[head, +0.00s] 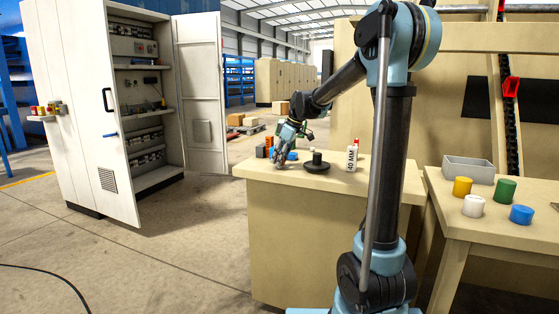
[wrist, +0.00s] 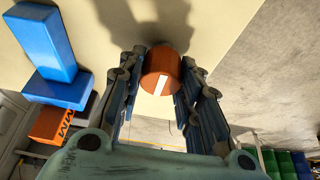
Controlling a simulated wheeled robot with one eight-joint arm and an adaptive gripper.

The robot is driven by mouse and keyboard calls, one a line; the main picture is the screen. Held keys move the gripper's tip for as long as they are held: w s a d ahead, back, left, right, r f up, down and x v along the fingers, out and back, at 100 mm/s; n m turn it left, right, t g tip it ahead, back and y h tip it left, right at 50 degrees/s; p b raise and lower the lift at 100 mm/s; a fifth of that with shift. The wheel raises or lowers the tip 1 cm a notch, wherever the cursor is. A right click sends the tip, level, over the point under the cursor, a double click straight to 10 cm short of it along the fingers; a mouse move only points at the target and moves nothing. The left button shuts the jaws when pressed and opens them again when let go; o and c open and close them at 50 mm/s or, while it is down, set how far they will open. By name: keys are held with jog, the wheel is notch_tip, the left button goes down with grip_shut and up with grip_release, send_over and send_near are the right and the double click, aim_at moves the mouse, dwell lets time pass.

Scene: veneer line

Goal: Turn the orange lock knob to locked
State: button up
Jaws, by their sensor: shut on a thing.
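The orange lock knob (wrist: 161,70) shows in the wrist view as a short round cylinder with a white stripe on its face. It sits against the pale surface of the bench. My gripper (wrist: 163,62) has its two fingers closed on either side of the knob. The stripe runs nearly up and down in the picture, leaning slightly. In the head view my gripper (head: 280,160) reaches down to the left end of the bench top (head: 320,182), and its fingers hide the knob there. Any locked marking cannot be made out.
Blue blocks (wrist: 48,50) and an orange lettered block (wrist: 58,127) stand left of my gripper in the wrist view. A black round piece (head: 316,164) and a white lettered bottle (head: 352,156) stand on the bench. A right-hand table holds a grey tray (head: 468,170) and several coloured cylinders.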

jog(key=m, duration=0.2)
jog(key=m+t+h, duration=0.1)
jog(key=m, duration=0.1)
jog(key=shift+m+t, duration=0.3)
jog(key=shift+m, duration=0.1)
jog(key=m+t+h, duration=0.1)
jog(key=m, duration=0.3)
jog(key=shift+w+m, duration=0.1)
jog(key=shift+m, duration=0.2)
jog(key=m+h, duration=0.2)
jog(key=m, duration=0.2)
jog(key=shift+m+h, duration=0.9)
jog(key=shift+m, duration=1.4)
jog(key=o, duration=1)
jog(key=shift+o, duration=0.2)
jog(key=shift+r, duration=0.1)
